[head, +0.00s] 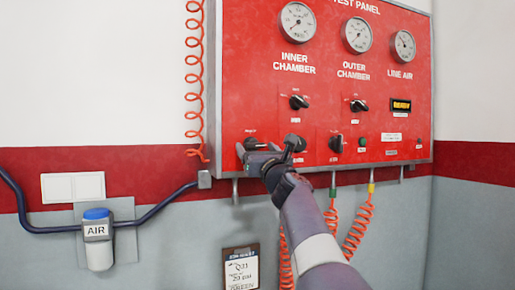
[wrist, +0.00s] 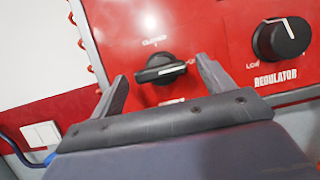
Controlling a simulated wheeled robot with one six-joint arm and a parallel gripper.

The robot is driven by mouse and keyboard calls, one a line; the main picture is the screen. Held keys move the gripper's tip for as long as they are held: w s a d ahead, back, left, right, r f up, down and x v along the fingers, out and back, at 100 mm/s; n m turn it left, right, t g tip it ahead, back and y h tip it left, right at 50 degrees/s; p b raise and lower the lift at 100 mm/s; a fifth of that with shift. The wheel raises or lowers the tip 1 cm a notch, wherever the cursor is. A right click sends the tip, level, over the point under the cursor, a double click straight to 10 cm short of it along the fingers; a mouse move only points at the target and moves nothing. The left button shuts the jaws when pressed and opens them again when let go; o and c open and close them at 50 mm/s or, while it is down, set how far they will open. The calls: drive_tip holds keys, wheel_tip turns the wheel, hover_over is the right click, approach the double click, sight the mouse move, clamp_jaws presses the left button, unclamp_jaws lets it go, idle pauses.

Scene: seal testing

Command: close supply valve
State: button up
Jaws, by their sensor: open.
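A black valve knob (wrist: 158,72) sits at the lower left of the red test panel (head: 240,90). Its bar handle lies roughly sideways in the wrist view, with a white mark toward the right. The labels above and below it are too blurred to read, so I cannot confirm it is the supply valve. My gripper (head: 268,148) is in front of the panel's lower left and mostly hides this knob in the head view. In the wrist view, my gripper (wrist: 161,68) is open, with one finger on each side of the knob and no clear contact.
The regulator knob (wrist: 281,39) is close to the right finger. Other panel knobs (head: 299,102) and gauges (head: 297,22) are above. Orange coiled hoses (head: 358,225) hang below. A blue-capped AIR unit (head: 97,235) and a clipboard (head: 241,268) are on the lower wall.

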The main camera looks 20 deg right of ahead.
drive_tip(key=shift+c, duration=0.4)
drive_tip(key=c, duration=0.9)
drive_tip(key=shift+n, duration=0.4)
drive_tip(key=n+y, duration=0.2)
drive_tip(key=n, duration=0.1)
drive_tip(key=n+y, duration=0.1)
drive_tip(key=n, duration=0.1)
drive_tip(key=shift+d, duration=0.25)
drive_tip(key=n+g+y, duration=0.1)
drive_tip(key=n, duration=0.2)
drive_tip(key=n+g+y+p, duration=0.1)
drive_tip(key=n, duration=0.2)
drive_tip(key=shift+d+r+y, duration=0.15)
drive_tip(key=shift+r+y, duration=0.05)
drive_tip(key=shift+y, duration=0.2)
drive_tip(key=n+g+p, duration=0.1)
drive_tip(key=n, duration=0.2)
drive_tip(key=n+g+y+p, duration=0.1)
drive_tip(key=n, duration=0.1)
drive_tip(key=shift+r+n, duration=0.2)
drive_tip(key=shift+n, duration=0.2)
drive_tip(key=n+g+p, duration=0.1)
drive_tip(key=n, duration=0.1)
drive_tip(key=n+p, duration=0.2)
drive_tip(key=shift+d+n+g, duration=0.1)
drive_tip(key=shift+n+g, duration=0.3)
